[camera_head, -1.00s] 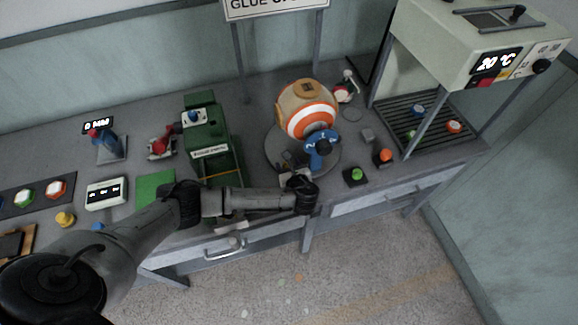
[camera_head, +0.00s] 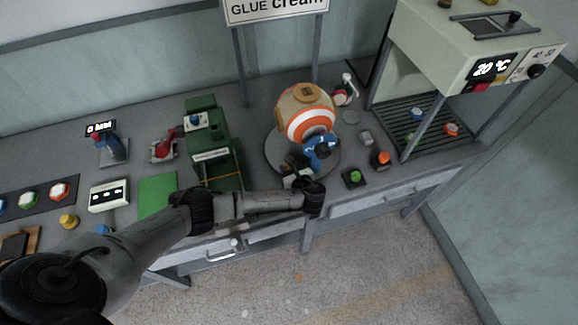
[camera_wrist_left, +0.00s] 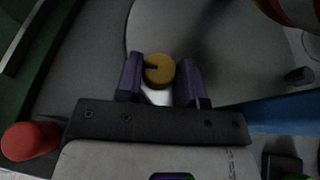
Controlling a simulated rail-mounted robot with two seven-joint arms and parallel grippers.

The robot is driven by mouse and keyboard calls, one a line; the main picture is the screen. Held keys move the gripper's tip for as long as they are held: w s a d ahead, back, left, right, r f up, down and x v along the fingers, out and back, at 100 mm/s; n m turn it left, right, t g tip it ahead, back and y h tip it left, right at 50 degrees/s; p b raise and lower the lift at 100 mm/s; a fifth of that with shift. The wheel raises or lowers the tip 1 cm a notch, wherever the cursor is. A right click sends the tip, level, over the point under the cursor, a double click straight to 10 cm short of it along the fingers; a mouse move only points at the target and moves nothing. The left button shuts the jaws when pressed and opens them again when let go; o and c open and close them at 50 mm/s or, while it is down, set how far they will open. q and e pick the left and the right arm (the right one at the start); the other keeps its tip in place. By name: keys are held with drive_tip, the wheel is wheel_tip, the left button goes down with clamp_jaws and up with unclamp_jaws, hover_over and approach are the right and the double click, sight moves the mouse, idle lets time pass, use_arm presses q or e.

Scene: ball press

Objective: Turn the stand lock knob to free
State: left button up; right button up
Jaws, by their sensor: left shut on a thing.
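The stand lock knob appears as a round yellow knob (camera_wrist_left: 158,70) with a dark notch on its left side, in the left wrist view. My left gripper (camera_wrist_left: 160,82) is shut on it, one purple finger on each side. In the head view my left gripper (camera_head: 298,178) is at the front edge of the round grey stand (camera_head: 272,155), and the knob is hidden there. The stand carries an orange, white and tan ball (camera_head: 305,112) with a blue device (camera_head: 320,148) at its front. My right gripper is not in view.
A green machine (camera_head: 212,150) stands left of the stand. A green button (camera_head: 354,177) and an orange knob (camera_head: 381,159) are to its right. A red round knob (camera_wrist_left: 30,140) shows in the left wrist view. A heater (camera_head: 480,50) reading 20 °C stands at right.

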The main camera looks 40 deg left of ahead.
use_arm(q)
drive_tip(key=shift+w+n+g+p, duration=0.1)
drive_tip(key=shift+n+g+p, duration=0.2)
drive_tip(key=shift+n+g, duration=0.45)
drive_tip(key=o, duration=0.9)
drive_tip(key=shift+d+r, duration=0.1)
drive_tip(key=shift+d, duration=0.15)
drive_tip(key=v, duration=0.4)
drive_tip(key=p+v, duration=0.1)
drive_tip(key=v, duration=0.4)
drive_tip(key=p+v, duration=0.1)
drive_tip(key=v, duration=0.3)
drive_tip(key=shift+d+f, duration=0.2)
drive_tip(key=shift+d, duration=0.1)
